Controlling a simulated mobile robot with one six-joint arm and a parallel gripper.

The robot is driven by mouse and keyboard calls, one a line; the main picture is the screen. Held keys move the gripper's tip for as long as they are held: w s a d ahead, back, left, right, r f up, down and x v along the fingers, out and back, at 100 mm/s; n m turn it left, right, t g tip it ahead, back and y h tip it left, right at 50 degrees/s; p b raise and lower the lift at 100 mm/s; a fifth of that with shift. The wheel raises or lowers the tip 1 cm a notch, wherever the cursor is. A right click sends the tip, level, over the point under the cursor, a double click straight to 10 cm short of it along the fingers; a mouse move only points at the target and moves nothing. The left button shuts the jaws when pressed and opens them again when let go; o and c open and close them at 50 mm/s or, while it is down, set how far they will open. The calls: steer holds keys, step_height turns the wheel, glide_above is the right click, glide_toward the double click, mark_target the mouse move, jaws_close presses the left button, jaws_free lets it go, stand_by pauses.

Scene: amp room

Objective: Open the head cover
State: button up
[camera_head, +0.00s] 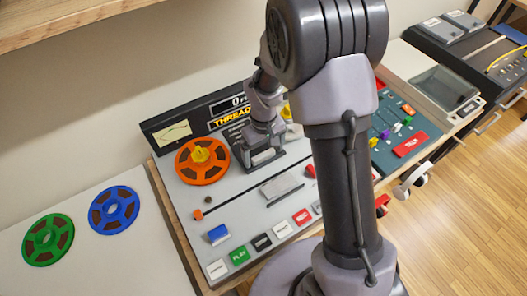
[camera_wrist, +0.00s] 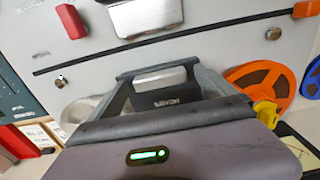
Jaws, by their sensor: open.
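The tape deck (camera_head: 235,210) lies on a wooden bench, with an orange reel (camera_head: 202,160) at its left. My gripper (camera_head: 265,152) is over the upper middle of the deck, right of this reel. In the wrist view my gripper (camera_wrist: 158,88) is open, with its fingers on either side of a dark part (camera_wrist: 168,97) bearing a pale label and a silver block (camera_wrist: 160,78). This looks like the head cover, but I cannot tell whether the fingers touch it. A silver plate (camera_wrist: 150,15) lies just beyond; it also shows in the head view (camera_head: 282,188).
Coloured buttons (camera_head: 240,254) line the deck's front edge. A red knob (camera_wrist: 70,21) stands beside the silver plate. Green (camera_head: 48,239) and blue (camera_head: 114,210) reels lie on the left table. A teal control panel (camera_head: 400,140) is at the right. A shelf (camera_head: 60,20) overhangs upper left.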

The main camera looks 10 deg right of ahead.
step_height(320, 180, up, 17)
steer(key=p, duration=0.5)
steer(key=shift+p, duration=0.35)
steer(key=s+r+m+t+y+b, duration=0.1)
steer(key=s+r+m+t+b, duration=0.2)
steer(key=s, duration=0.7)
steer(key=s+a+r+m+t+y+b, duration=0.1)
steer(key=s+r+m, duration=0.4)
steer(key=s, duration=0.5)
steer(key=shift+a+r+t+b, duration=0.25)
steer(key=shift+r+t+b, duration=0.35)
steer(key=shift+t+b, duration=0.45)
steer(key=shift+s, duration=0.1)
